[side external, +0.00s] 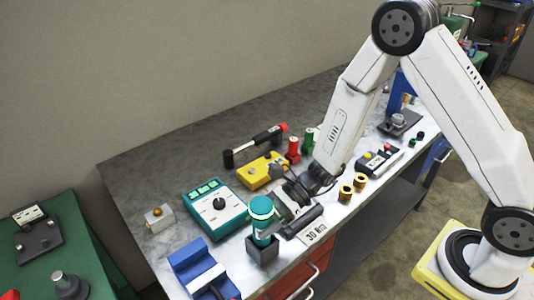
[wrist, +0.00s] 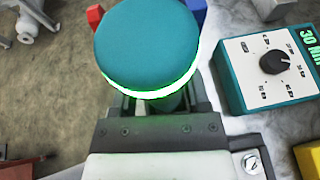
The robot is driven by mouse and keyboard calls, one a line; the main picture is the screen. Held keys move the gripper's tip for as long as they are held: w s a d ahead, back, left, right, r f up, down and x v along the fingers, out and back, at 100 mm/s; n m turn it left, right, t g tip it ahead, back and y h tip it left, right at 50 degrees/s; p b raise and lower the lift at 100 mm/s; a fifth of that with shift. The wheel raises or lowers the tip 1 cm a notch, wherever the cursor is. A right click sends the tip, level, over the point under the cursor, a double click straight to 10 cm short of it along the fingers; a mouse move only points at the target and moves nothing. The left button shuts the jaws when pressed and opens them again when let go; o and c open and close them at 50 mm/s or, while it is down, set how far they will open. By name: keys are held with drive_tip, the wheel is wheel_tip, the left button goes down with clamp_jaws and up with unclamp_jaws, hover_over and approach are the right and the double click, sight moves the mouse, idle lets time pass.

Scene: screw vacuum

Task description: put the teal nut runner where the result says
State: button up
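The teal nut runner (side external: 261,212) stands upright at the front of the bench, with a pale band under its round teal cap. Its lower end is at a dark grey square holder (side external: 262,250); I cannot tell how deep it sits. In the wrist view, the cap (wrist: 147,45) fills the upper middle and its ring glows green. My gripper (side external: 285,226) comes in level from the right. Its fingers lie either side of the runner's body, under the cap. The cap hides the fingertips, so I cannot tell whether they press on it. A white label reading 30 N (side external: 318,234) lies beside the holder.
A teal tester box with a dial (side external: 217,207) stands behind; its green display reads 30 in the wrist view (wrist: 308,42). A blue block (side external: 193,265) stands left of the holder. A yellow box (side external: 260,171), black-and-red tool (side external: 255,143) and brass cylinders (side external: 346,193) are nearby.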

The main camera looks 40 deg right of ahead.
drive_tip(key=o, duration=0.4)
drive_tip(key=shift+f, duration=0.15)
drive_tip(key=shift+r, duration=0.25)
drive_tip(key=shift+r, duration=0.45)
drive_tip(key=v, duration=1.2)
